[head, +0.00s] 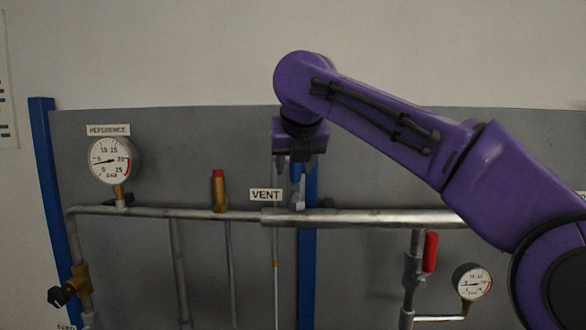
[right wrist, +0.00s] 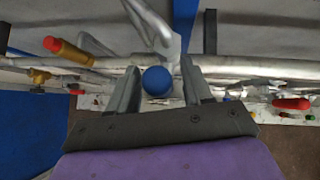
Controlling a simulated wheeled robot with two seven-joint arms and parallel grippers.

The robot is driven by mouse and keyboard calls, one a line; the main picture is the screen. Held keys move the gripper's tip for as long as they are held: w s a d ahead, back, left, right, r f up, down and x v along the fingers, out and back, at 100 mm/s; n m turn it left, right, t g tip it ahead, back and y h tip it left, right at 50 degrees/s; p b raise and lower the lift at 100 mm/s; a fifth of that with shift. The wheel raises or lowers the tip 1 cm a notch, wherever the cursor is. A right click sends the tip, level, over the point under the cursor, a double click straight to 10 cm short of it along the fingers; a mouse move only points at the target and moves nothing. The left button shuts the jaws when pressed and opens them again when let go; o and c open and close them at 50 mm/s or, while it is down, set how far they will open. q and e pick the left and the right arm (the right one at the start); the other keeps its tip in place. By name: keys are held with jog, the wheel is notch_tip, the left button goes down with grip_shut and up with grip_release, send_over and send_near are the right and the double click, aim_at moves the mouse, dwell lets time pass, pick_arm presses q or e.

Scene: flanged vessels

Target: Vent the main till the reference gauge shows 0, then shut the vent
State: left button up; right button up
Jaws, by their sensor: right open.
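The REFERENCE gauge (head: 112,160) is at the upper left of the panel in the head view. Its needle points left, close to the 5 mark. The VENT label (head: 265,195) is above the main pipe (head: 370,218). My right gripper (head: 297,168) points down over the vent fitting (head: 300,200), just right of the label. In the right wrist view, a round blue knob (right wrist: 157,81) lies between the open fingers of this gripper (right wrist: 160,88), with gaps to them. My arm hides part of the fitting in the head view. My left gripper is not in view.
A red-capped brass fitting (head: 219,190) stands on the pipe left of the label. A red-handled valve (head: 430,252) and a second gauge (head: 472,283) are at the lower right. A black-knobbed brass valve (head: 75,287) is at the lower left.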

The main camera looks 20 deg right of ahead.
jog(key=v, duration=0.9)
jog(key=shift+w+a+f, duration=0.1)
jog(key=shift+a+f, duration=0.05)
dwell(3.4)
